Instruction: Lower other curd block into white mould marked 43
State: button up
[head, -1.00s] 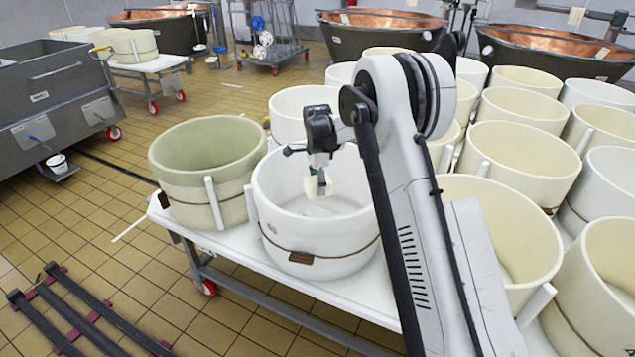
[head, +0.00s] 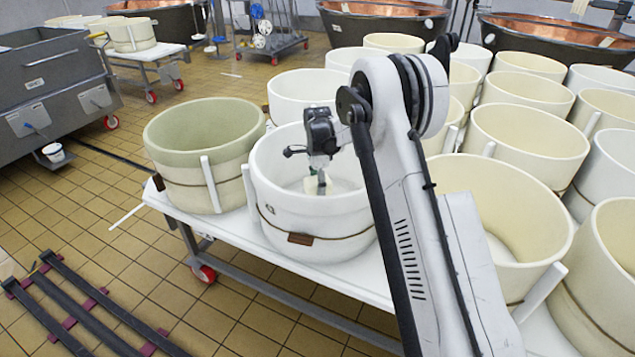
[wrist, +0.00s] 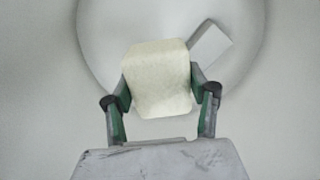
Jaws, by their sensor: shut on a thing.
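My gripper (head: 318,183) is inside the white mould (head: 310,215), below the level of its rim. In the wrist view my gripper (wrist: 158,92) is shut on a pale cream curd block (wrist: 158,75), one finger on each side. The held block also shows small in the head view, partly hidden by the gripper. Another whitish block (wrist: 211,48) lies on the mould floor at the upper right of the held one in the wrist view. The held block overlaps its edge in the picture; I cannot tell whether they touch. The mould's marking is too small to read.
A greenish mould (head: 203,150) stands left of the white mould on the same white trolley (head: 285,258). Several cream moulds (head: 530,140) crowd the right. Copper vats (head: 385,25) stand behind. Tiled floor (head: 100,205) is open at the left.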

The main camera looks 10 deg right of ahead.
jog(key=shift+f+b, duration=3.3)
jog(key=shift+f, duration=2.3)
grip_shut()
jog(key=shift+f+b, duration=0.25)
jog(key=shift+b, duration=0.05)
jog(key=shift+d, duration=0.1)
jog(key=o, duration=1.1)
grip_release()
jog(key=shift+c, duration=0.2)
jog(key=shift+o, duration=1.2)
jog(key=shift+d+f, duration=0.1)
jog(key=shift+o, duration=1.1)
